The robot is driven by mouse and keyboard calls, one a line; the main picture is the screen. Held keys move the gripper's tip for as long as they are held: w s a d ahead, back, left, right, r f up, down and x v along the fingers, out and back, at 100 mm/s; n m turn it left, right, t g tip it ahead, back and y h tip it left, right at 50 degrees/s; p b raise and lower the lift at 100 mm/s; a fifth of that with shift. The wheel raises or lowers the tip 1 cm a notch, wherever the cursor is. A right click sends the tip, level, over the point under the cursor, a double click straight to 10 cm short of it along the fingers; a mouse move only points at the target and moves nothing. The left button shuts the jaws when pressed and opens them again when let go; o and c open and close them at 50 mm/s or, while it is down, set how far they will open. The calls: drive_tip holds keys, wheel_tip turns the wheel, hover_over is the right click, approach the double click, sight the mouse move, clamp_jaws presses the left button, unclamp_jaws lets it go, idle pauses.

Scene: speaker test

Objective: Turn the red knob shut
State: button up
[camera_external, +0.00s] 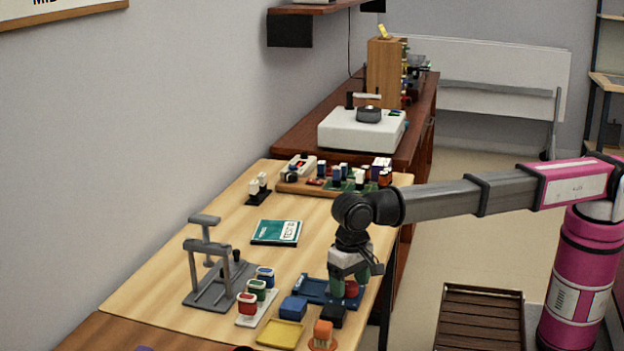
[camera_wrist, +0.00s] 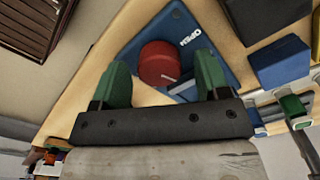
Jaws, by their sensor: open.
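The red knob (camera_wrist: 159,63) is a round cap on a blue base plate (camera_wrist: 192,28) with white lettering that reads OPEN, upside down in the wrist view. A pale bar shows beside the knob, partly behind my right finger. My gripper (camera_wrist: 162,68) is open, with its green fingers on either side of the knob and a visible gap at each side. In the external view my gripper (camera_external: 348,284) points down over the blue plate (camera_external: 312,291) near the table's right edge. The knob (camera_external: 353,289) is partly hidden there by the fingers.
Close by are a blue block (camera_external: 293,307), a black block (camera_external: 332,317), a yellow tray (camera_external: 281,334) and an orange piece (camera_external: 322,334). Bare wood (camera_external: 170,290) lies at far left.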

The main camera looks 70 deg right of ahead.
sight(350, 286)
wheel_tip(350, 286, up, 10)
drive_tip(key=shift+r, duration=0.2)
idle(0.3)
drive_tip(key=shift+c, duration=1.4)
wheel_tip(350, 286, down, 11)
drive_tip(key=n, duration=2.4)
drive_tip(key=shift+c, duration=0.3)
drive_tip(key=c, duration=0.6)
